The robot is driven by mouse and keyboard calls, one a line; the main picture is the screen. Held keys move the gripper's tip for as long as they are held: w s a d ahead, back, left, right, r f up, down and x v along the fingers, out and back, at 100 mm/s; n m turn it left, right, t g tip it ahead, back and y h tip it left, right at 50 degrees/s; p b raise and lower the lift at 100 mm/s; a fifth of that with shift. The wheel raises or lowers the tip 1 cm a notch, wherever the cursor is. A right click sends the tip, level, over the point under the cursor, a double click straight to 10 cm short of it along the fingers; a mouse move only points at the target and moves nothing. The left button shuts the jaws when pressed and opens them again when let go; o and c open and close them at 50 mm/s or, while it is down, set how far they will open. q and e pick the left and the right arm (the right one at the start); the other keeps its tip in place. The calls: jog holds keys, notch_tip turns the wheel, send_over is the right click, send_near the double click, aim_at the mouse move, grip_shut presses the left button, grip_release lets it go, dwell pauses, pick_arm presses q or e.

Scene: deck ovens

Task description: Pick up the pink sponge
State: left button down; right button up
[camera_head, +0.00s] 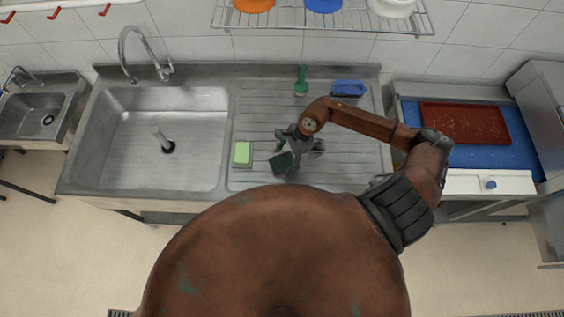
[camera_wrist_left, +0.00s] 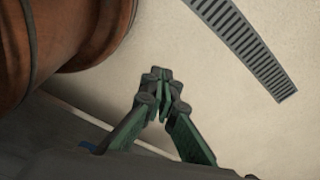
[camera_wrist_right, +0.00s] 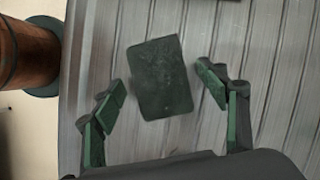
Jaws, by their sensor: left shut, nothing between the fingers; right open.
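I see no pink sponge in any view. A dark green scouring pad (camera_head: 280,163) lies on the ribbed drainboard in the head view. It also shows in the right wrist view (camera_wrist_right: 162,85), between and beyond the spread fingers. My right gripper (camera_wrist_right: 160,84) is open and empty above the drainboard, apart from the pad. In the head view, my right gripper (camera_head: 290,146) is beside the pad's upper edge. A light green and yellow sponge (camera_head: 242,152) sits to its left. My left gripper (camera_wrist_left: 160,80) is shut and empty over the floor; the head view does not show it.
A steel sink basin (camera_head: 155,125) is left of the drainboard (camera_head: 345,155). A green brush (camera_head: 301,82) and a blue item (camera_head: 349,88) are at the drainboard's back. A red board (camera_head: 465,122) lies on a blue surface at right. A wire shelf (camera_head: 300,18) hangs above.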

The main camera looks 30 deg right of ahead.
pick_arm(q)
jog(key=shift+s+f, duration=0.25)
jog(key=shift+s, duration=0.65)
pick_arm(e)
jog(key=shift+f, duration=0.1)
pick_arm(q)
jog(key=shift+w+f+b, duration=0.1)
jog(key=shift+f+b, duration=0.15)
jog(key=shift+b, duration=0.15)
pick_arm(e)
jog(key=shift+f, duration=0.1)
pick_arm(q)
jog(key=shift+w, duration=0.2)
pick_arm(e)
jog(key=shift+c, duration=0.4)
jog(key=c, duration=0.8)
jog(key=shift+o, duration=0.2)
